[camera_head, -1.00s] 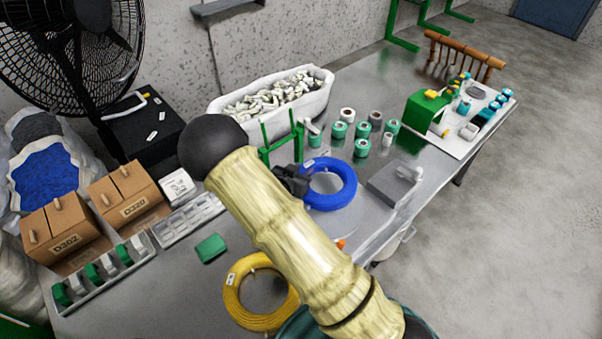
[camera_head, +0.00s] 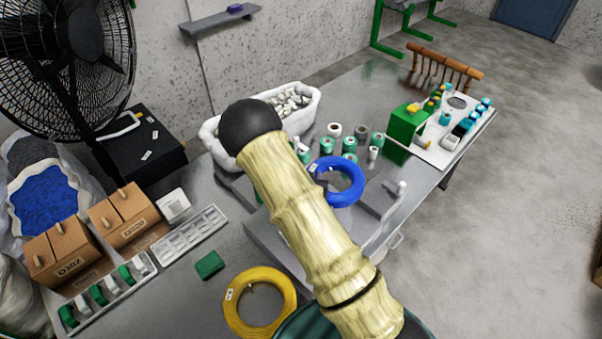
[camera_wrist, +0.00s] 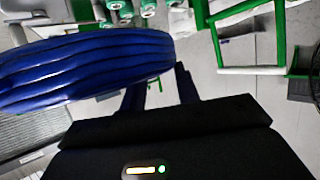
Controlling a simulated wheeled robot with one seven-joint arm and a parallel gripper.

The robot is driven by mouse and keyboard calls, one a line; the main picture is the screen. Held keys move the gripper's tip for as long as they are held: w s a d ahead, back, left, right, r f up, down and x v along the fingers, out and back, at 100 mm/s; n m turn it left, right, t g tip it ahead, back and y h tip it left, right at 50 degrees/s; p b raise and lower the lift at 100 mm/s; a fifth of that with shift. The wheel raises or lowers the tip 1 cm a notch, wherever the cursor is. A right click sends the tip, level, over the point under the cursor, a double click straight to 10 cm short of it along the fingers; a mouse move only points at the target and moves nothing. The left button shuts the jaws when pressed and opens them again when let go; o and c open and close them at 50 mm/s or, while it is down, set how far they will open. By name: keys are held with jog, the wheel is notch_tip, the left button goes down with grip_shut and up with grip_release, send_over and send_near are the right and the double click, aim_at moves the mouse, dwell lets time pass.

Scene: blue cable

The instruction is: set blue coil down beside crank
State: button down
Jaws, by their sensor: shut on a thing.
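The blue coil (camera_head: 357,181) is a thick ring at the right of my arm in the head view. My gripper (camera_head: 322,184) is shut on its left side and is mostly hidden behind my arm. In the wrist view the coil (camera_wrist: 85,68) fills the left, seen nearly edge-on, against my gripper's dark fingers (camera_wrist: 170,88). The crank appears to be the pale handle (camera_head: 398,187) on a grey block, just right of the coil. I cannot tell how high the coil is above the table.
Several green and grey spools (camera_head: 349,145) stand behind the coil. A white bin (camera_head: 312,108) of small parts is at the back. A yellow coil (camera_head: 233,312) and a green block (camera_head: 209,265) lie at the front left. A white board (camera_head: 440,150) with green parts is farther right.

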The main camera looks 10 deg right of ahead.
jog(key=s+r+n+y+p, duration=0.1)
jog(key=p, duration=0.1)
jog(key=s+r+n+y+p, duration=0.1)
jog(key=p, duration=0.1)
jog(key=s+r+n+y+p, duration=0.1)
jog(key=r+p, duration=0.1)
jog(key=shift+s+d+t+y, duration=0.3)
jog(key=shift+s+d+t, duration=0.05)
jog(key=shift+s+t, duration=0.05)
jog(key=shift+s+a+n+y+p, duration=0.15)
jog(key=shift+s+n+y+p, duration=0.2)
jog(key=shift+s, duration=0.2)
